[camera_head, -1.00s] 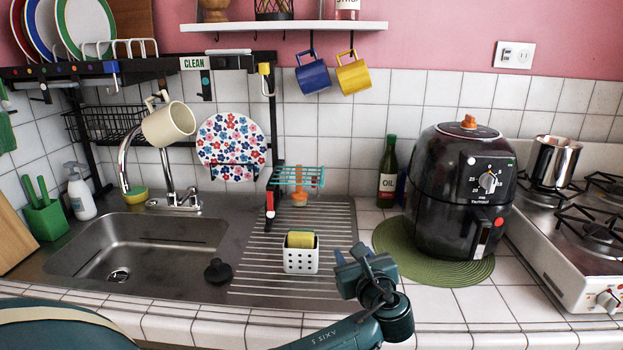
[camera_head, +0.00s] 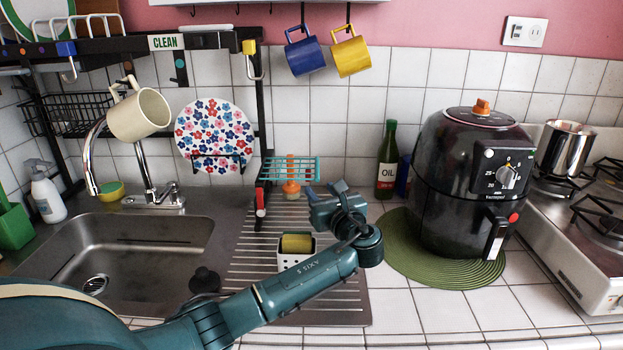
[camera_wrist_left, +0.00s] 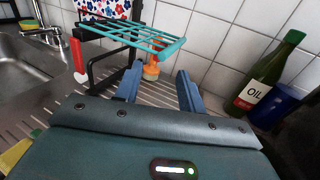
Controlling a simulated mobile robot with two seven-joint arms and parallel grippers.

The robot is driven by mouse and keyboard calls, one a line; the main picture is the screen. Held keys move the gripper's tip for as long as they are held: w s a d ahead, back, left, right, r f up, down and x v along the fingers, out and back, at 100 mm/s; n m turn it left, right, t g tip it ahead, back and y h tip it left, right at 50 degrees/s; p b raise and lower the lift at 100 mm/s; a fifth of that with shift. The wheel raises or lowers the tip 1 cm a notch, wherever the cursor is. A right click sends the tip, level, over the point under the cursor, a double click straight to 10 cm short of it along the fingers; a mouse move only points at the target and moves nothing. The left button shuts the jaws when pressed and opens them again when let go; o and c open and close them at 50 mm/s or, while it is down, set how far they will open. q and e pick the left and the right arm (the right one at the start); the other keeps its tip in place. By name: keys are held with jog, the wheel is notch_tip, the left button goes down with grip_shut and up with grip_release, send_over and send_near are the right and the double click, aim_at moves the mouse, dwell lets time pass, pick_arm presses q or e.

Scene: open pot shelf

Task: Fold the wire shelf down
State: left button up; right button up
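The teal wire shelf (camera_head: 303,168) juts out roughly level from the black rack post, above the ribbed drainboard. In the left wrist view the wire shelf (camera_wrist_left: 130,37) is ahead of and above my fingers, with its grid toward me. My left gripper (camera_head: 323,191) is in front of and a little below the shelf's right end. In the left wrist view its two blue fingers (camera_wrist_left: 160,69) are apart with nothing between them. They look clear of the shelf. An orange object (camera_head: 291,187) shows under the shelf. My right gripper is out of view.
A red-ended part (camera_head: 260,198) hangs by the post. A white sponge holder (camera_head: 285,259) stands under my left arm. An oil bottle (camera_head: 387,160) and a black air fryer (camera_head: 470,185) stand to the right. A floral plate (camera_head: 215,135) and cream mug (camera_head: 138,113) are left.

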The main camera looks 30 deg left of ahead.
aim_at(308, 173)
pick_arm(q)
jog(key=x, duration=0.7)
jog(key=shift+d, duration=0.1)
grip_shut()
dwell(0.4)
